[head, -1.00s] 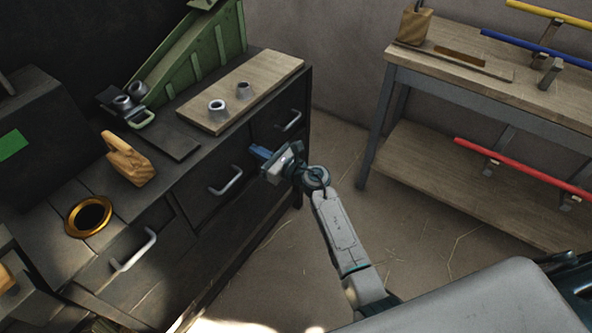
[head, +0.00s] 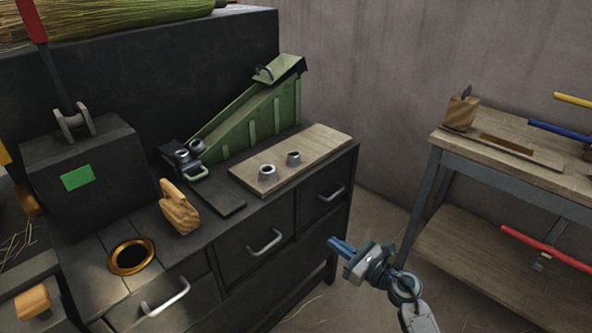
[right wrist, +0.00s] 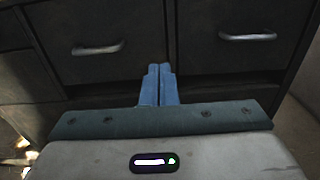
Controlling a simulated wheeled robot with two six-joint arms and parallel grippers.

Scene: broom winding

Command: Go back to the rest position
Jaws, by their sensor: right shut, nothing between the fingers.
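My right gripper (head: 341,245) is at the lower right of the head view, in front of the dark drawer cabinet (head: 232,262) and apart from it. Its two blue fingers are together with nothing between them. In the right wrist view the closed fingers (right wrist: 157,84) point toward the cabinet's drawer fronts, below two drawer handles. My left gripper is in neither view.
The cabinet top holds a wooden block (head: 179,210), a brass ring (head: 131,256), a green ramp (head: 250,115) and a board (head: 322,147) with two grey collars. A wooden workbench (head: 570,172) with coloured rods stands at the right. Floor shows between them.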

